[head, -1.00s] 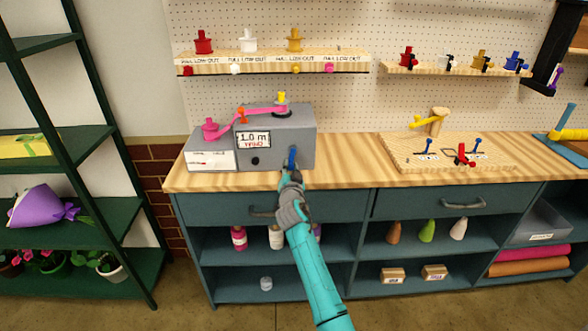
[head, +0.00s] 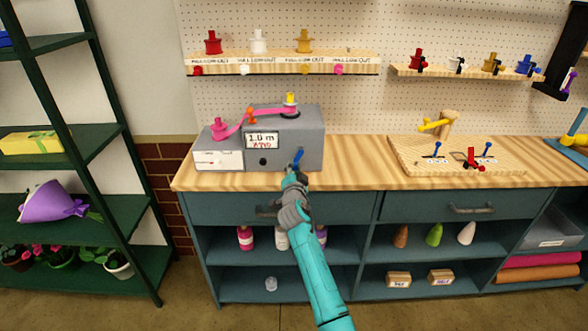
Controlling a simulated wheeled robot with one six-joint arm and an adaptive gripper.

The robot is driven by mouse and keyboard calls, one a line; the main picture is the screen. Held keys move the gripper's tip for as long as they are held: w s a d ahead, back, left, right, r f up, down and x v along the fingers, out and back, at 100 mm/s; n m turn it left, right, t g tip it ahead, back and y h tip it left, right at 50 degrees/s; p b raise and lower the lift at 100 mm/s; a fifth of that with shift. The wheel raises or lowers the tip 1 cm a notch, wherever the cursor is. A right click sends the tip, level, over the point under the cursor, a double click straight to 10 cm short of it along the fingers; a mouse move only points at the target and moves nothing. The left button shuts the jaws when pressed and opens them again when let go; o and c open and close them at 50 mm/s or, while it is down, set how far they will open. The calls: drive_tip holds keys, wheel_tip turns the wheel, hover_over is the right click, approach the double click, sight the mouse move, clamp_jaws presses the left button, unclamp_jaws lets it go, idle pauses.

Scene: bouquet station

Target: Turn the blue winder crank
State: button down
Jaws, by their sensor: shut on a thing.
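The grey winder box (head: 310,125) stands on the left of the wooden counter, its display reading 1.0 m. Its blue crank (head: 298,157) sits low on the front face, tilted, with its upper end leaning right. My gripper (head: 296,172) reaches up from below and is shut on the crank's lower part. The fingertips cover that part of the crank. A pink ribbon (head: 240,126) runs from a pink spool (head: 219,129) on the left, past an orange piece, to a yellow-topped post (head: 290,101) on the box.
A wooden board (head: 462,158) with blue levers and a red piece lies right on the counter (head: 370,172). Shelves with colored spools hang on the pegboard above. A dark green rack (head: 100,140) stands at left. The counter between box and board is clear.

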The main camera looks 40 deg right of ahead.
drive_tip(key=c, duration=1)
unclamp_jaws()
drive_tip(key=shift+s+d, duration=0.1)
drive_tip(key=shift+d, duration=0.05)
drive_tip(key=shift+s+a, duration=0.3)
drive_tip(key=shift+a, duration=0.05)
drive_tip(key=v, duration=1.1)
